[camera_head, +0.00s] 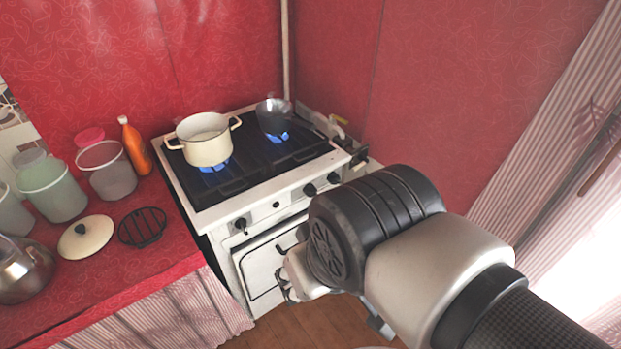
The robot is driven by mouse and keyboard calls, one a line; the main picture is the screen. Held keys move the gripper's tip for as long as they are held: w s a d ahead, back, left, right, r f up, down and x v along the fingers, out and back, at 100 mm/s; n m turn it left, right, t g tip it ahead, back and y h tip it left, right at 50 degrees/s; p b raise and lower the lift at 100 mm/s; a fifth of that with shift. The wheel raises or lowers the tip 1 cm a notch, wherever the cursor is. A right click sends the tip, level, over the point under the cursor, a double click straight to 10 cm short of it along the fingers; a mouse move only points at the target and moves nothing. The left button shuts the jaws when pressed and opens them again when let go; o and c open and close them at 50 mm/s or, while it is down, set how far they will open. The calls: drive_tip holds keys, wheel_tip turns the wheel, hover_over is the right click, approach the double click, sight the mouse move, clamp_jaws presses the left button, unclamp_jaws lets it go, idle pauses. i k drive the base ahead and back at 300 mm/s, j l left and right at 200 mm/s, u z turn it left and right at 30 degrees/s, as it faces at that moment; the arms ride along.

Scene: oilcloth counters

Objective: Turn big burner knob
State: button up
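The white stove (205,217) stands against the red wall with a black cooktop. I cannot tell which is the big burner knob. My gripper (288,290) is in front of the oven door, below the panel and apart from the knobs. My wrist hides most of it, so its opening does not show.
The left counter (110,265) holds jars, an orange bottle (134,147), a lid (86,237), a black trivet (142,227) and a kettle (22,268). Wooden floor (320,325) lies in front.

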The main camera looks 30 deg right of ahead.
sight(309, 190)
drive_tip(key=z, duration=0.7)
drive_tip(key=l+z, duration=0.2)
drive_tip(key=l, duration=0.4)
drive_tip(key=i, duration=0.05)
